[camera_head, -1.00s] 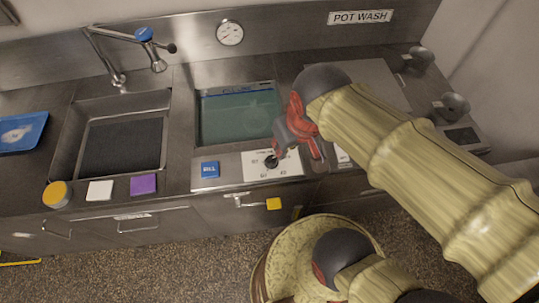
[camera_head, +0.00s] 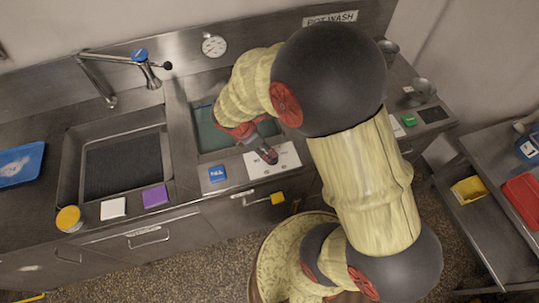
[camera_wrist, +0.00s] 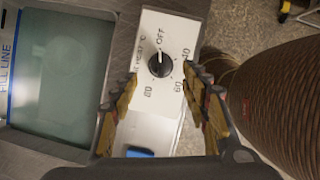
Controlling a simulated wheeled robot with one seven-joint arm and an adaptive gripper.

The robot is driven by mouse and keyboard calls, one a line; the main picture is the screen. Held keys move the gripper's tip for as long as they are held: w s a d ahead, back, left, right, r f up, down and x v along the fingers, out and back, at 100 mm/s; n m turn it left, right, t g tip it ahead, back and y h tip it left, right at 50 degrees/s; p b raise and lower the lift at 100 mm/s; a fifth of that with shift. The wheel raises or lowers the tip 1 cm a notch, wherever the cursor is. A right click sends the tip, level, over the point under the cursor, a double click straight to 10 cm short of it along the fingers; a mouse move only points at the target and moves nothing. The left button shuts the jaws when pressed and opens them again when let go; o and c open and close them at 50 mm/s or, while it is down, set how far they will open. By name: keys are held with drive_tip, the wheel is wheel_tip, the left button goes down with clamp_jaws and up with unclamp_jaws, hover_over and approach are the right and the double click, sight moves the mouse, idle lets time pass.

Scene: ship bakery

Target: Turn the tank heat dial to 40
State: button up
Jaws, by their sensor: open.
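The tank heat dial (camera_wrist: 160,64) is a round black knob on a white panel (camera_wrist: 150,28), which also shows in the head view (camera_head: 286,160). Its white mark points to OFF in the wrist view. The figures 40, 60 and 80 stand around it, with 40 at the right. My gripper (camera_wrist: 162,76) is open and empty, its yellow-and-dark fingers on either side of the dial in the picture. I cannot tell whether they touch it. The water tank (camera_wrist: 62,75) lies beside the panel.
A blue FILL button (camera_head: 217,173) sits left of the panel. A yellow-handled valve (camera_head: 277,198) juts out below. A purple block (camera_head: 155,195), white block (camera_head: 113,208) and yellow-lidded tub (camera_head: 69,218) line the sink's front edge. A trolley (camera_head: 490,215) stands at the right.

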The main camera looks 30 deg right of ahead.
drive_tip(key=b+x, duration=0.1)
drive_tip(key=x, duration=0.6)
drive_tip(key=shift+d+f, duration=0.1)
drive_tip(key=shift+f, duration=0.05)
drive_tip(key=shift+c, duration=0.3)
drive_tip(key=c, duration=1)
